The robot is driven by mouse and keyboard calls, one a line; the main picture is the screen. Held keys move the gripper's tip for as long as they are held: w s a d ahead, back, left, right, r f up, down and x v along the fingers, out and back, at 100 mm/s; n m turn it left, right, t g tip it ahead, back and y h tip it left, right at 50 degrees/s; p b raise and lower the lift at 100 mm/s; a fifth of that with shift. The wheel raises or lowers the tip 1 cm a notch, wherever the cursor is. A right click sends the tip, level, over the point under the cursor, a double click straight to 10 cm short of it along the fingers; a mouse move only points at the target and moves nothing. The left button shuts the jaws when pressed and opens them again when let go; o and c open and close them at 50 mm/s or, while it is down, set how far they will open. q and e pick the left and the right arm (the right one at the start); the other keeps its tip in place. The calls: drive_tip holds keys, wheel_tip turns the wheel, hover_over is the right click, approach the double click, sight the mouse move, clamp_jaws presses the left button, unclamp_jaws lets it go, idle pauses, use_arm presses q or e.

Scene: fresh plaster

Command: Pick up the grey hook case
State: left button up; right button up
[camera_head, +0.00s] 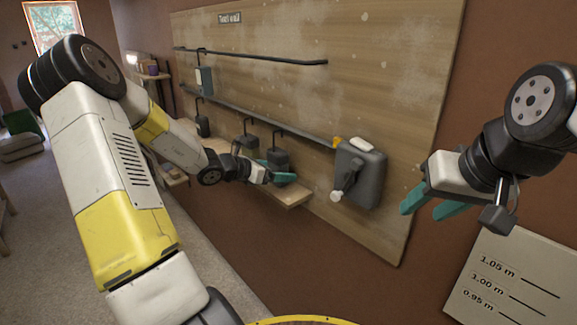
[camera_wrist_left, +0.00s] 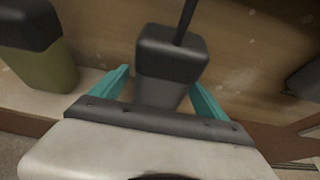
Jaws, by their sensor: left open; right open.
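The grey hook case (camera_wrist_left: 160,92) has a dark cap with a thin dark rod rising from it. In the left wrist view it stands between the two teal fingers of my left gripper (camera_wrist_left: 162,95), which is open, with a finger on each side. In the head view the case (camera_head: 279,158) is dark and small, below a hook on the lower rail, and my left gripper (camera_head: 277,178) is at its lower part, covering some of it. My right gripper (camera_head: 432,207) is open and empty at the right, apart from the board.
An olive case (camera_wrist_left: 45,72) with a dark top stands left of the grey one. A wooden shelf (camera_head: 292,197) lies below. Rails (camera_head: 250,57) cross the wooden board (camera_head: 390,90). A height sign (camera_head: 515,280) is lower right.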

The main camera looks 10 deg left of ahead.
use_arm(q)
drive_tip(key=shift+w, duration=0.1)
drive_tip(key=shift+c, duration=0.4)
drive_tip(key=c, duration=1.4)
drive_tip(key=shift+c, duration=0.9)
